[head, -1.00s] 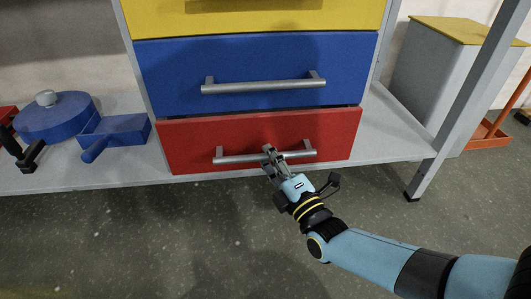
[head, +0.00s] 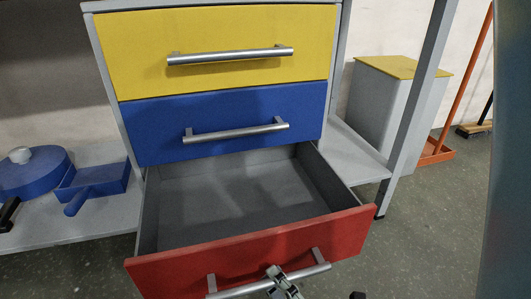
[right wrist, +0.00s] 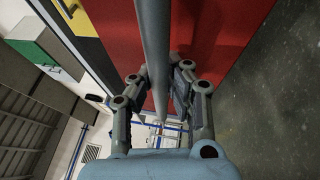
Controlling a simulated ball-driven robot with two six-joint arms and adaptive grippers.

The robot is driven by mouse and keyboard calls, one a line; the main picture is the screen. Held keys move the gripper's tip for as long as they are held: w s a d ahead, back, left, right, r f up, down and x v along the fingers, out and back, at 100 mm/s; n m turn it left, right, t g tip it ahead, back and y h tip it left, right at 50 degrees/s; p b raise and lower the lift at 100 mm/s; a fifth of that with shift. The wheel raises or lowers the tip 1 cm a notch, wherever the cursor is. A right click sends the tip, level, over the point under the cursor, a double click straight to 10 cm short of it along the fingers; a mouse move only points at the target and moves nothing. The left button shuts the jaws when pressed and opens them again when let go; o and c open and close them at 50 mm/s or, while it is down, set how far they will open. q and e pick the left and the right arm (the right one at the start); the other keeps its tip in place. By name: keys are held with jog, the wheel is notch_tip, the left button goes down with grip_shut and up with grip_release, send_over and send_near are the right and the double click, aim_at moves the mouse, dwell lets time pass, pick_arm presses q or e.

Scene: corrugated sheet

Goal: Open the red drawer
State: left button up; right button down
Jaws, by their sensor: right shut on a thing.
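The red drawer (head: 255,250) is pulled well out of the cabinet, and its grey inside is bare. Its silver handle (head: 240,288) runs across the red front near the bottom of the head view. My right gripper (head: 277,279) is at the middle of this handle. In the right wrist view, the fingers of my right gripper (right wrist: 158,85) stand on both sides of the handle bar (right wrist: 153,40), shut on it, with the red front (right wrist: 215,45) behind. My left gripper is not in view.
The blue drawer (head: 225,118) and yellow drawer (head: 215,50) above are shut. A blue pot (head: 35,175) and blue pan (head: 95,185) sit on the shelf at left. A grey bin (head: 385,105) with a yellow lid stands at right.

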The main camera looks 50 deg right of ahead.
jog(key=s+a, duration=0.3)
jog(key=s, duration=0.2)
jog(key=shift+s+a, duration=0.25)
jog(key=shift+s, duration=0.05)
jog(key=c, duration=1.2)
grip_release()
jog(key=shift+c, duration=0.2)
